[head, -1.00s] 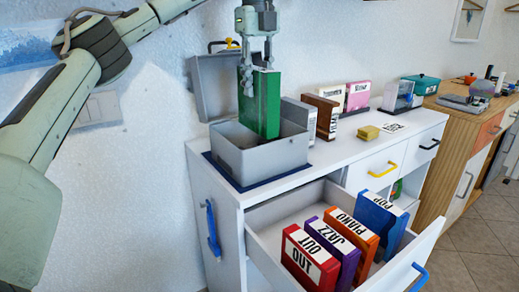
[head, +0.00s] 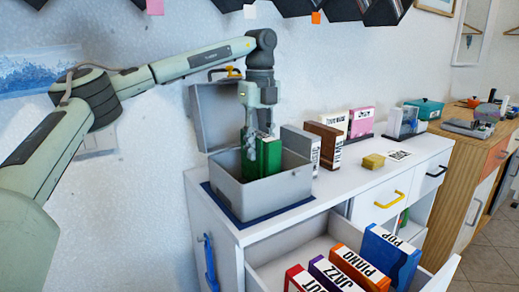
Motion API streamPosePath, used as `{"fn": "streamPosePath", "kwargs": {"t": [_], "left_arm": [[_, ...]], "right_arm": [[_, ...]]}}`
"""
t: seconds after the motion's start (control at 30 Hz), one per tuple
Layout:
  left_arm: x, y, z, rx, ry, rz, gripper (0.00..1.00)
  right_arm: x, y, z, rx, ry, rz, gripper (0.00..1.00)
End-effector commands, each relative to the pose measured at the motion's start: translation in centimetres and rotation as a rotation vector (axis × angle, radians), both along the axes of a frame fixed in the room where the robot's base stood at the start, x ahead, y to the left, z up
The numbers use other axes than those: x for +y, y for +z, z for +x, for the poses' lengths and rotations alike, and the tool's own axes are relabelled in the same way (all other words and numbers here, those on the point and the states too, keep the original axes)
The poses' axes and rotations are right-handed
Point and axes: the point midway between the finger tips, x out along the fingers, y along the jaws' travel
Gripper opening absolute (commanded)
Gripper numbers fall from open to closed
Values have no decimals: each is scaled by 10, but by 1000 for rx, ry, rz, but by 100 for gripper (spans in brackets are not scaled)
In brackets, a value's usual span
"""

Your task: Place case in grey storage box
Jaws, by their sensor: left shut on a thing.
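The green case (head: 271,158) is upright and partly inside the grey storage box (head: 262,196), its lower part hidden behind the box's front wall. My left gripper (head: 258,150) is shut on the green case from above, with its fingers down at the level of the box opening. The box's lid (head: 213,118) stands open at the back, against the wall. The box sits on a dark blue mat (head: 222,204) at the left end of the white cabinet. My right gripper is not in view.
The open drawer (head: 297,256) below holds several labelled cases, including a blue one (head: 388,255). Right of the box stand a grey case (head: 300,142) and a brown case (head: 325,143). A yellow block (head: 373,161) lies farther right. Dark shelves (head: 345,8) hang above.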

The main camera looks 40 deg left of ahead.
Motion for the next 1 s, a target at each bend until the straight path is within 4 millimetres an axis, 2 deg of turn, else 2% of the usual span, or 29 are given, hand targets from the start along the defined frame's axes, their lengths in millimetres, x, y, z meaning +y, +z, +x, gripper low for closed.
{"fn": "streamPosePath", "kwargs": {"t": [0.13, 0.43, 0.47, 0.6, 0.87, 1.0], "left_arm": [[0, -8, 0, -1, 1, -2, 0], [0, -11, 0, -1, 1, -1, 0], [0, -10, 0, 0, 1, -1, 32], [0, -10, 0, 0, 1, -1, 49], [0, -10, 0, 0, 1, -1, 49], [0, -3, 0, -2, 0, -1, 49]], "right_arm": [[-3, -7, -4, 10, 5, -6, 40], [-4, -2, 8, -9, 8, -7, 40], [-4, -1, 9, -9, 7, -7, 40], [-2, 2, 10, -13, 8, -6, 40], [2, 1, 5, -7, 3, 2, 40], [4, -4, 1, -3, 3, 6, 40]]}}
